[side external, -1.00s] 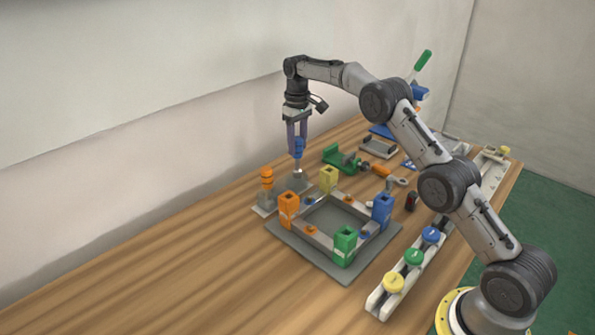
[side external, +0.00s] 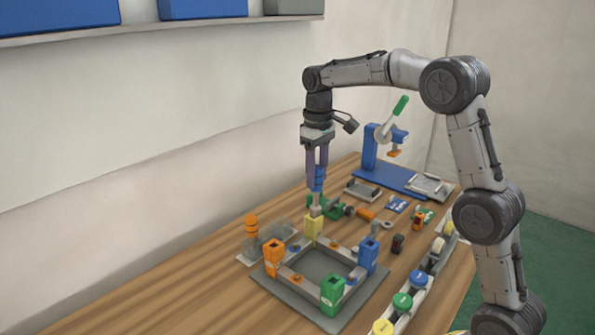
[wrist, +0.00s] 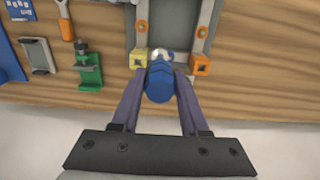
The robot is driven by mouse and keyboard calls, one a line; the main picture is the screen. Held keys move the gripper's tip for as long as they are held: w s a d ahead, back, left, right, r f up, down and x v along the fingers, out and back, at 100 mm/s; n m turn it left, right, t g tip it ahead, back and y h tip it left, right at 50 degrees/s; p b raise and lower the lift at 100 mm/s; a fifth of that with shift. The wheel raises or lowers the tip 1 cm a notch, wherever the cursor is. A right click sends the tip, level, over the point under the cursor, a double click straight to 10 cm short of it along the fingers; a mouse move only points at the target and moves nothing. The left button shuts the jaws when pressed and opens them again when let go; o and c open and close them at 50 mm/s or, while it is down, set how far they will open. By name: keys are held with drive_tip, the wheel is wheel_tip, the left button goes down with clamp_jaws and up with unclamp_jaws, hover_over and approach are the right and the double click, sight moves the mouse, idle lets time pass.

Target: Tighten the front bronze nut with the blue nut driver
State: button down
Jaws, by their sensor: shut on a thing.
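My gripper (side external: 318,180) is shut on the blue nut driver (side external: 318,178), which hangs upright, shaft down. In the side view its tip appears just above or behind the yellow corner block (side external: 313,227) of the grey frame; the exact gap cannot be told. In the wrist view the driver (wrist: 158,85) sits between my fingers, with the yellow block (wrist: 138,58) and the orange block (wrist: 200,65) ahead of it.
The frame's base plate (side external: 280,290) also carries orange, green and blue corner blocks. A grey holder (side external: 262,240) with an orange-handled driver (side external: 251,224) stands left. A green vise (side external: 334,210), a blue press (side external: 372,160) and a rail with coloured knobs (side external: 402,302) lie around it.

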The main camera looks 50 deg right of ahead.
drive_tip(key=s+a+f, duration=0.1)
drive_tip(key=s+f, duration=0.1)
drive_tip(key=s, duration=0.5)
drive_tip(key=s+a+f, duration=0.2)
drive_tip(key=s+f, duration=0.1)
drive_tip(key=s, duration=0.3)
drive_tip(key=shift+s+f, duration=0.15)
drive_tip(key=shift+f, duration=1.15)
drive_tip(key=shift+s+f, duration=0.15)
drive_tip(key=shift+f, duration=1.1)
drive_tip(key=shift+f, duration=0.5)
drive_tip(key=shift+f, duration=0.3)
drive_tip(key=shift+f, duration=0.15)
drive_tip(key=shift+c, duration=1.7)
unclamp_jaws()
drive_tip(key=shift+c, duration=1.3)
